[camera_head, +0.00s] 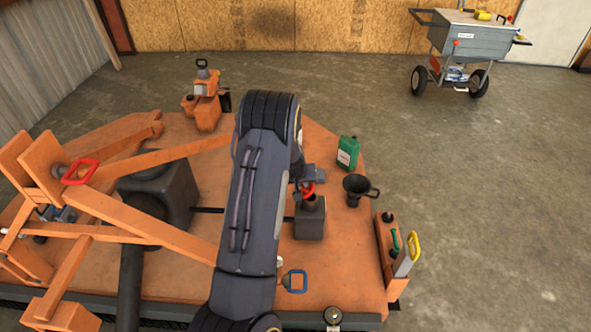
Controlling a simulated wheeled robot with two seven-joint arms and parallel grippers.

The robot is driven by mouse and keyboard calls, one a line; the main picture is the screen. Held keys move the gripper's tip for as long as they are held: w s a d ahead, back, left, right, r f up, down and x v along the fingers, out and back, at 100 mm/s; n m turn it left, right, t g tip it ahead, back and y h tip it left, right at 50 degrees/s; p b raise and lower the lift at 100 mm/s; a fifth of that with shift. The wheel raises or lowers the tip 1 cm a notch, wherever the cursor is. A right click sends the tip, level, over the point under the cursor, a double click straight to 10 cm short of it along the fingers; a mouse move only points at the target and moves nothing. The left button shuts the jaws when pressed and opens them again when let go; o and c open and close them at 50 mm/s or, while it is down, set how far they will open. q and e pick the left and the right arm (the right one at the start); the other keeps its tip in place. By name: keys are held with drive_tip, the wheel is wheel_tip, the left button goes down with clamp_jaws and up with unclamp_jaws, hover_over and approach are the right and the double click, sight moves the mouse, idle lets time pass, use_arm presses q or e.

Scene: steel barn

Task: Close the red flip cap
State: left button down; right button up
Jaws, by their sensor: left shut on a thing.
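The red flip cap (308,191) is a small red piece above a dark grey box with a round neck (310,222), just right of my big dark arm. My left gripper (307,183) is at the cap and shut on it. The cap looks raised and tilted over the neck; its exact angle is too small to tell. My arm hides part of the gripper and the area to the left of the box. My right gripper is not in view.
The box stands on an orange deck (340,275). A green can (348,153) and a black funnel (357,187) stand close to its right. An orange holder (392,262) with tools is at the right edge. Orange frame bars (150,225) fill the left.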

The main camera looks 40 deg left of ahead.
sight(311, 187)
use_arm(q)
drive_tip(key=w+d+g+y+p, duration=0.1)
drive_tip(key=d+y+p, duration=0.1)
drive_tip(key=p, duration=0.1)
drive_tip(key=shift+w+m+g+p, duration=0.2)
drive_tip(key=shift+m+g+p, duration=0.15)
drive_tip(key=shift+m+g, duration=0.05)
drive_tip(key=shift+w+d+f+g+y, duration=0.2)
drive_tip(key=shift+f+g+y, duration=0.1)
drive_tip(key=shift+f+y, duration=0.1)
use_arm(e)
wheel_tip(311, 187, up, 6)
use_arm(q)
drive_tip(key=shift+w+d+f+y, duration=0.15)
drive_tip(key=shift+f+y, duration=0.05)
drive_tip(key=shift+y, duration=0.1)
drive_tip(key=shift+w+d+f+m+g+y+b, duration=0.3)
drive_tip(key=shift+g+y+b, duration=0.2)
drive_tip(key=shift+b, duration=0.35)
drive_tip(key=shift+w+d+f+m+g+y+b, duration=0.1)
drive_tip(key=shift+d+f+g+y+b, duration=0.1)
drive_tip(key=shift+f+g+y+b, duration=0.45)
drive_tip(key=shift+w+d+f+m+g+y+b, duration=0.2)
drive_tip(key=shift+y+b, duration=0.25)
drive_tip(key=shift+b, duration=0.55)
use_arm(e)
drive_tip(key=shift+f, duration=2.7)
use_arm(q)
drive_tip(key=shift+r, duration=0.15)
drive_tip(key=shift+s, duration=0.1)
